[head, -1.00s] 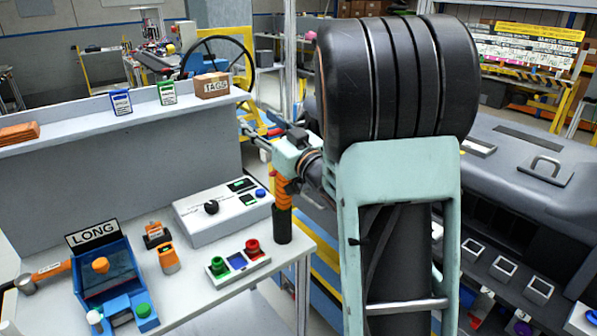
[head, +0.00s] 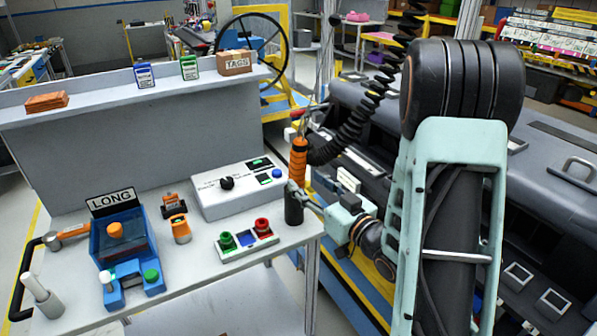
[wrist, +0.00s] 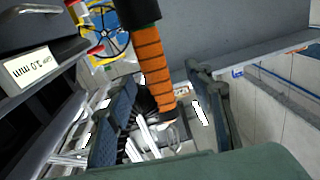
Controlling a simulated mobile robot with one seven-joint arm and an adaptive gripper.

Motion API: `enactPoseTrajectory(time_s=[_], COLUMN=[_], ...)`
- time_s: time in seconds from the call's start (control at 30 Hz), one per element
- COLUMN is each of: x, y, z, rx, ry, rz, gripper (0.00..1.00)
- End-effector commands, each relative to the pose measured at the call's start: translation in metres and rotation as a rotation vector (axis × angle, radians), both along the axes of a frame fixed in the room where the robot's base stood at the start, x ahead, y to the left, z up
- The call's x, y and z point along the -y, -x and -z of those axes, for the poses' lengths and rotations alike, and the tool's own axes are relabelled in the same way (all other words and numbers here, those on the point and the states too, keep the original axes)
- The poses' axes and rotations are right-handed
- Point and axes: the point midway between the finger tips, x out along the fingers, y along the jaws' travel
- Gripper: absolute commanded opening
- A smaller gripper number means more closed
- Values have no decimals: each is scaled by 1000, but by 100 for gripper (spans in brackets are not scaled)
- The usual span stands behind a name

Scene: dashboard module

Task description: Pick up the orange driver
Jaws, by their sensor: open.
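The orange driver (head: 299,160) stands upright at the right front corner of the bench, its lower end in a black part (head: 293,208). A black coiled cord joins its top. My gripper (head: 303,197) comes in from the right, its fingers close to the driver's lower end. In the wrist view, the driver's ribbed orange grip (wrist: 152,62) hangs between the two spread fingers of my gripper (wrist: 158,78). The fingers look apart from it. Whether the driver lies fully between the fingertips is hard to tell.
The bench (head: 200,268) also bears a white control box (head: 225,195), a red-blue-green button panel (head: 246,242) and a blue LONG fixture (head: 122,245). The coiled cord (head: 352,125) hangs beside my arm. A grey dashboard module (head: 540,165) is on the right.

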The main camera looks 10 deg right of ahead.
Motion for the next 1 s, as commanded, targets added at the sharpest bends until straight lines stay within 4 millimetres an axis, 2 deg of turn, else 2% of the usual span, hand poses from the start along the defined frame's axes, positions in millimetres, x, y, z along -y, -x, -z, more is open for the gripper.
enactPoseTrajectory(time_s=[0.23, 0.5, 0.8, 0.87, 1.0], x=[-7, -16, -18, -18, -18], y=[-20, -57, -63, -63, -63], z=[-1, 0, 1, 1, 1], rx=[-2, 0, -1, -1, -1], ry=[-1, 1, 0, 0, 0], rz=[0, -1, 2, 2, 2], gripper=[48, 48, 48, 43, 28])
